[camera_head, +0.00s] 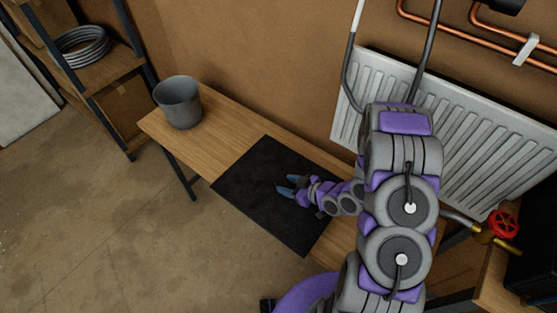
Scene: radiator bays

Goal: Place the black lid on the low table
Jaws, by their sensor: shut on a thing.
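The black lid (250,183) is a flat, dark, roughly square panel over the middle of the low wooden table (223,117). It covers most of the table's width, and its near edge lines up closely with the table's front edge. My gripper (285,187) is over the lid's middle, with its blue fingertips pointing left. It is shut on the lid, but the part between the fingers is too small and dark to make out. I cannot tell whether the lid touches the tabletop or is just above it. My arm hides the table's right part.
A grey bucket (179,102) stands at the table's left end. A white radiator (475,145) is on the wall to the right, with a red valve wheel (503,226) below it. A shelf with a coiled hose (82,46) stands back left. The floor in front is clear.

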